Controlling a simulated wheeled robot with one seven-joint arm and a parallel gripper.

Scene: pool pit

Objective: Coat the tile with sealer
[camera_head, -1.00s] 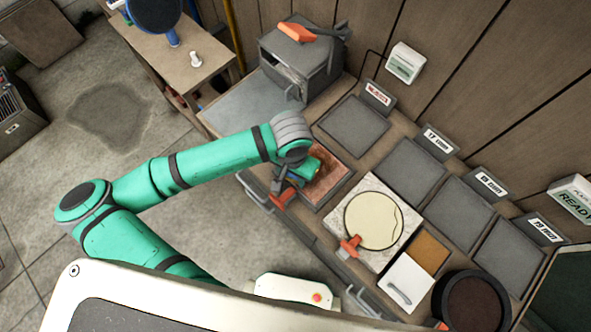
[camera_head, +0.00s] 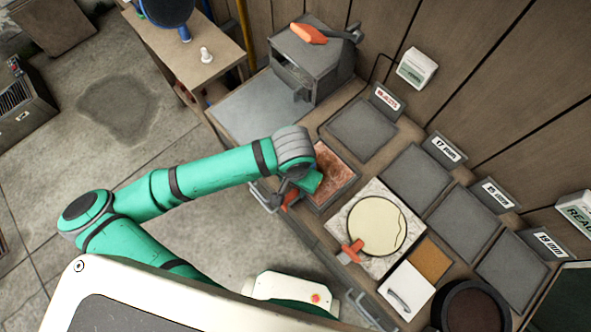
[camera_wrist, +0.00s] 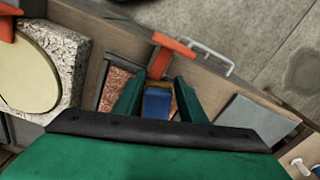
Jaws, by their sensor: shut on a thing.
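The tile (camera_head: 337,177) is a reddish-brown, mottled slab in a dark frame near the bench's front edge. Part of it shows in the wrist view (camera_wrist: 117,88), left of my fingers. My gripper (camera_head: 308,184) is over the tile's near left side, pointing down. In the wrist view my gripper (camera_wrist: 158,92) is shut on a small blue block (camera_wrist: 157,103) with a yellowish part beside it. Its underside is hidden, so I cannot tell whether it touches the tile. An orange piece (camera_wrist: 162,62) shows just beyond the block at the bench edge.
A speckled stone slab (camera_head: 348,218) with a cream disc (camera_head: 376,226) and an orange clamp (camera_head: 350,252) lies right of the tile. Several grey pads with labels line the back. A grey box (camera_head: 310,62) with an orange-handled lever stands behind. A dark round pot (camera_head: 474,306) is at right.

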